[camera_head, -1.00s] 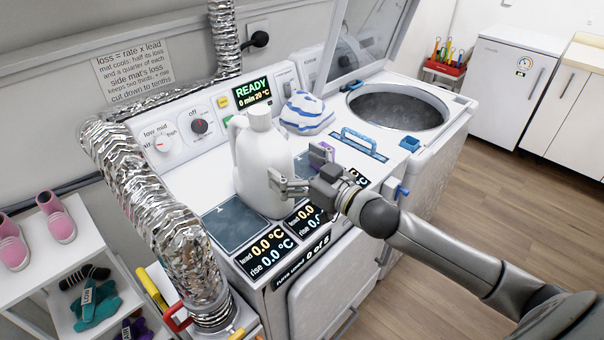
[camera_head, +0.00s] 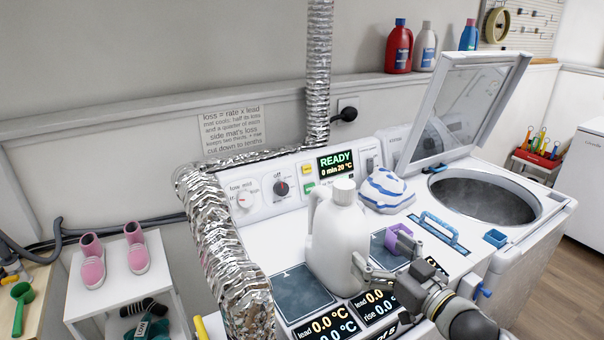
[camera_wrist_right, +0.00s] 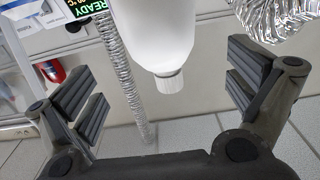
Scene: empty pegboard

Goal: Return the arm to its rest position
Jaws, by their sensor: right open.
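My right gripper (camera_head: 384,257) is open beside the white jug (camera_head: 337,243), on its right in the head view. The jug stands upright on the white machine top, near the dark square mat (camera_head: 303,291). In the right wrist view the jug (camera_wrist_right: 157,35) appears upside down between the two spread fingers, with visible space on both sides. I cannot tell whether a finger touches it. A purple object (camera_head: 392,238) stands just behind the gripper, partly hidden by it. My left gripper is not in view.
A silver foil duct (camera_head: 222,250) runs left of the jug.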

